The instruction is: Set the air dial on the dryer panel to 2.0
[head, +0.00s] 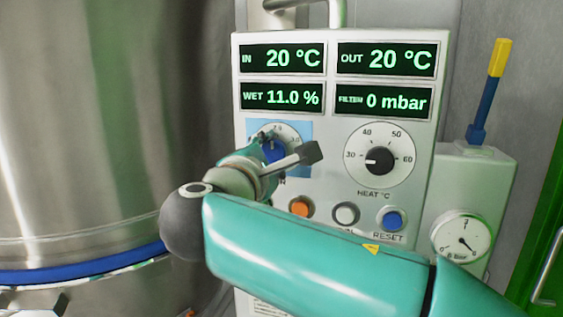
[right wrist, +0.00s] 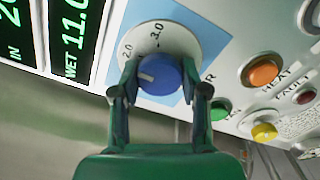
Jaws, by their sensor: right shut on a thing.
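The air dial is a blue knob (right wrist: 160,75) on a white round scale (right wrist: 186,42) with a light blue backing. My right gripper (right wrist: 162,88) is shut on the knob, one finger on each side. In the right wrist view the marks 2.0 and 3.0 show. The knob's white line points left, a little below the 2.0 mark; I cannot read the exact setting. In the head view my right gripper (head: 275,157) and wrist cover much of the air dial (head: 305,130). My left gripper is not in view.
The dryer panel (head: 335,208) also carries a heat dial (head: 378,159), several push buttons and green displays reading 20 °C, 20 °C, 11.0 % and 0 mbar. A pressure gauge (head: 460,236) is at the right. A large steel vessel (head: 90,130) stands at the left.

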